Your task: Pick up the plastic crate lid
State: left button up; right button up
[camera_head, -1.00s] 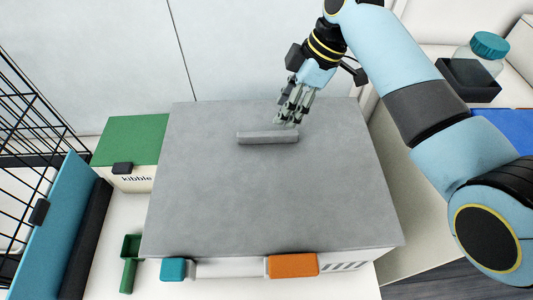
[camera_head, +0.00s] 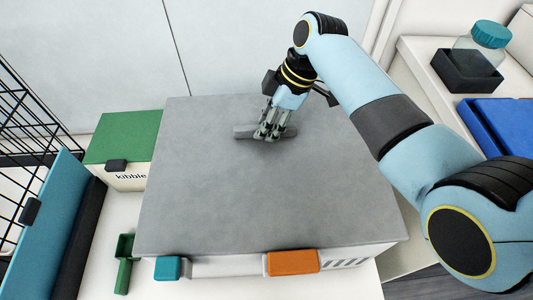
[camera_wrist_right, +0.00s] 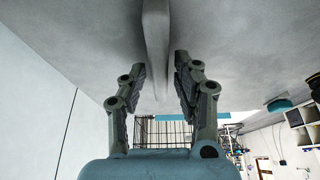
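The grey crate lid (camera_head: 270,195) lies flat on a white crate (camera_head: 217,268) in the middle of the head view. Its raised bar handle (camera_head: 244,132) is near the far edge. My right gripper (camera_head: 269,136) is down at the right part of this handle. In the right wrist view, the fingers of my right gripper (camera_wrist_right: 160,66) are apart on either side of the handle (camera_wrist_right: 156,30), with a gap visible on both sides. The fingers hide part of the handle in the head view. My left gripper is not in view.
An orange latch (camera_head: 292,262) and a teal latch (camera_head: 168,268) are at the crate's front. A green-topped kibble box (camera_head: 125,135), green scoop (camera_head: 123,262) and wire cage (camera_head: 30,120) stand left. A jar (camera_head: 482,45) in a dark holder and a blue tray (camera_head: 505,125) are right.

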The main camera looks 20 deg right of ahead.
grip_shut()
